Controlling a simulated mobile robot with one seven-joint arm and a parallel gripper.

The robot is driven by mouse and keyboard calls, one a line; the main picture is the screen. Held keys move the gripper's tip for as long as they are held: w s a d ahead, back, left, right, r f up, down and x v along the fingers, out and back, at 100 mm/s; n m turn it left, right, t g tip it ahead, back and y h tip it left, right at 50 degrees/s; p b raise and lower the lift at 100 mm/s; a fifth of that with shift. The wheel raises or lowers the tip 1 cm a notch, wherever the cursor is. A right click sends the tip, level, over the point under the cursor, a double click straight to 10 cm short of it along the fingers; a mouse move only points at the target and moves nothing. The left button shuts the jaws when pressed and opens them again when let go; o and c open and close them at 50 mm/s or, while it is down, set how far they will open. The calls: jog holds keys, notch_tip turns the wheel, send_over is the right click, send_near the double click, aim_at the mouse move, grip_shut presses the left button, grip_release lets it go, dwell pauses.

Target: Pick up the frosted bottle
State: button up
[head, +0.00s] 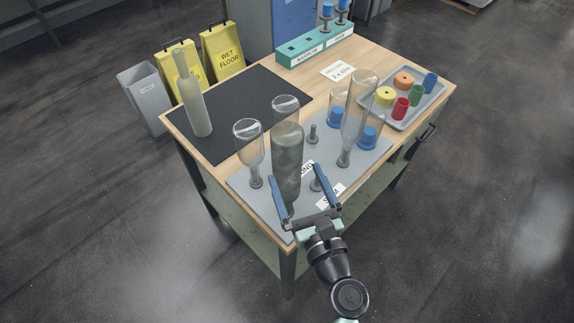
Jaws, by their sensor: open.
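A tall, matte, pale olive bottle with a frosted look (194,108) stands upright on the black mat (240,101) at the table's left. A smoky, mottled grey bottle (287,150) with a clear rounded top stands on the grey spindle board (242,181); which of the two is the frosted one is not certain. My gripper (297,175) is open at the board's front edge, its blue fingers spread. The left finger overlaps the smoky bottle's lower part in the picture; contact cannot be told. The right finger is beside a short bare spindle. The olive bottle is well away, up and left.
Clear inverted bottles stand on spindles left (248,139) and right (357,112) of the smoky one. Blue pieces in clear glass (369,134) are close by. A grey tray (395,122) holds coloured pieces. A teal rack (314,48) stands behind. The black mat's middle is clear.

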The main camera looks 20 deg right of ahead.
jog(key=w, duration=0.5)
jog(key=shift+w+p, duration=0.1)
jog(key=shift+p, duration=0.3)
jog(key=shift+r, duration=0.15)
grip_shut()
